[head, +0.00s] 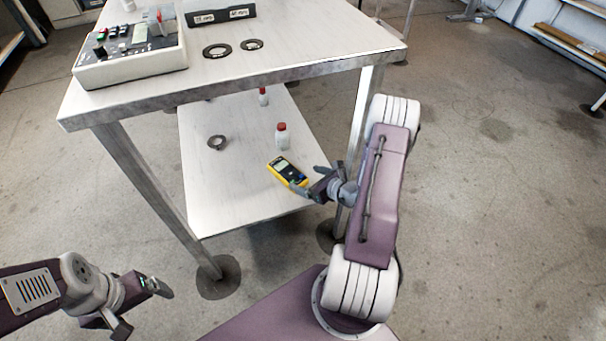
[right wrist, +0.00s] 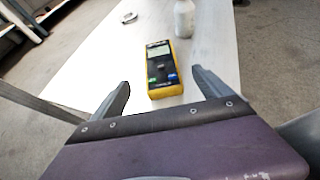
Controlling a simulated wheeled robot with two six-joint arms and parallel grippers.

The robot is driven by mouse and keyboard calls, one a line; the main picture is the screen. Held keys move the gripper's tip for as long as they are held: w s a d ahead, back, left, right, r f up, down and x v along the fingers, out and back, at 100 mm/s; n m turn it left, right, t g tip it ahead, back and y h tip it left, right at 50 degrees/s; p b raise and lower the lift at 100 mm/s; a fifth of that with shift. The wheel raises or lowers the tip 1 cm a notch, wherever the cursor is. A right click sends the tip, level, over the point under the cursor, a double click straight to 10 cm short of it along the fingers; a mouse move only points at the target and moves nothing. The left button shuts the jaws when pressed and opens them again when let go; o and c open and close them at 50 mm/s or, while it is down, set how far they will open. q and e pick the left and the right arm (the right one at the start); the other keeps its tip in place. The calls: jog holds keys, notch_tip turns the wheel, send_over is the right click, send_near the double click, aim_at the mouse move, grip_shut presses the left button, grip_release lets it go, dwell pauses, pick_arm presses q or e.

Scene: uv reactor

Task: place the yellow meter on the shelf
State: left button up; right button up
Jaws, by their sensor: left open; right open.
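The yellow meter (head: 288,171) has a dark face and lies on the lower shelf (head: 215,200) of the table, near its right front part. In the right wrist view the meter (right wrist: 162,70) lies flat between and just beyond the fingertips. My right gripper (head: 311,181) is open beside the meter's near end; its fingers (right wrist: 160,84) also show apart in the right wrist view, with nothing held. Whether a finger touches the meter I cannot tell. My left gripper (head: 143,306) is open and empty at the lower left, over the floor.
A white bottle with a red cap (head: 282,136) stands just behind the meter. A smaller bottle (head: 263,97) and a grey ring (head: 217,142) are also on the lower shelf. The tabletop (head: 290,50) and its right front leg (head: 361,120) are close to my right arm.

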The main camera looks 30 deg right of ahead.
jog(key=s+a+r+n+g+y, duration=0.25)
jog(key=a+n, duration=0.25)
jog(key=a, duration=0.3)
jog(key=s+a+r+n+g+y, duration=0.1)
jog(key=a+r+n+g+y, duration=0.15)
jog(key=a+n+y, duration=0.4)
jog(key=s+a+r+n+g+h, duration=0.2)
jog(key=s+a+n+g+h, duration=0.2)
jog(key=s+a+n+g, duration=0.5)
jog(key=s+d+r+n+t+h, duration=0.2)
jog(key=d+n+h, duration=0.4)
jog(key=n, duration=0.7)
jog(key=shift+s+d+r+t+h, duration=0.2)
jog(key=shift+r+t+h, duration=0.25)
jog(key=shift+t, duration=0.15)
jog(key=shift+r+n, duration=0.1)
jog(key=shift+n, duration=0.15)
